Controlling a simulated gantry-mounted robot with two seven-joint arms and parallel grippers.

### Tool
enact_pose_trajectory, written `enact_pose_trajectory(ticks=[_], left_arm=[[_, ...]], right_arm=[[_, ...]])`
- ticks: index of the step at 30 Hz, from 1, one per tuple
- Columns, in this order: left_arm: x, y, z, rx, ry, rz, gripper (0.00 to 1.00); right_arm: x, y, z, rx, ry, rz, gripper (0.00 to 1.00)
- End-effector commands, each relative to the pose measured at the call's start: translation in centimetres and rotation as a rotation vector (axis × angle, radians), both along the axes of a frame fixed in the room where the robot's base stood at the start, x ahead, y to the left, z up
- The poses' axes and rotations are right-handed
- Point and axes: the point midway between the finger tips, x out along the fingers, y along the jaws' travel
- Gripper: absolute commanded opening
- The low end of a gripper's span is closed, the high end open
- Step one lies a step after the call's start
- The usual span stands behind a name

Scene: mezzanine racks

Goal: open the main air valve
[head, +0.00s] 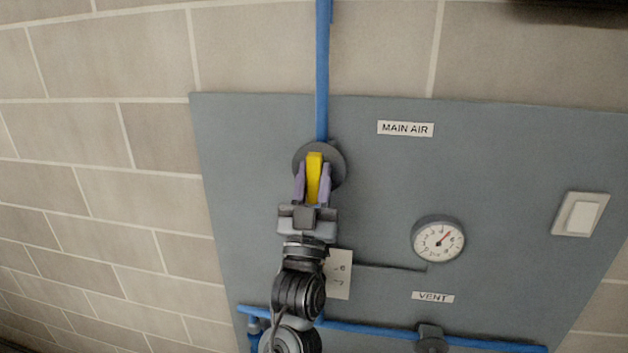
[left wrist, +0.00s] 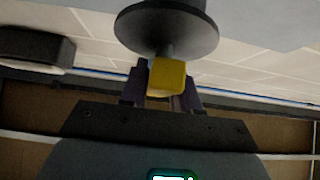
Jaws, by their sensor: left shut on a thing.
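The main air valve has a yellow lever handle (head: 314,172) in front of a round dark body (head: 336,160), left of the MAIN AIR label (head: 405,129). In the head view the handle lies nearly in line with the vertical blue pipe (head: 322,80). My left gripper (head: 313,184) is shut on the yellow handle, with one purple finger on each side. The left wrist view also shows the yellow handle (left wrist: 167,76) between the fingers, below the dark disc (left wrist: 166,27). My right gripper is in neither view.
A gauge (head: 438,240) with a red needle sits right of the arm, above the VENT label (head: 432,297). A white switch (head: 580,214) is at the panel's right. A lower blue pipe (head: 375,329) carries a dark fitting (head: 431,339). My arm partly covers a small tag (head: 340,274).

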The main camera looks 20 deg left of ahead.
Motion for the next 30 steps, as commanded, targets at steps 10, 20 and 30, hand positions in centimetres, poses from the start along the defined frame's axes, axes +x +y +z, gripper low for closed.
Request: enact_pose_trajectory(ticks=[10, 20, 30], left_arm=[[0.0, 0.1, 0.0, -0.008, 0.0, -0.001, 0.0], [0.0, 0.0, 0.0, -0.006, -0.001, -0.001, 0.51], [-0.9, -0.2, -1.1, -0.006, 0.0, -0.001, 0.51]], right_arm=[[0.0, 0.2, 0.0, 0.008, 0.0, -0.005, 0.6], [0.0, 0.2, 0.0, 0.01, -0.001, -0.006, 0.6], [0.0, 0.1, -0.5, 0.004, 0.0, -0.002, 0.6]])
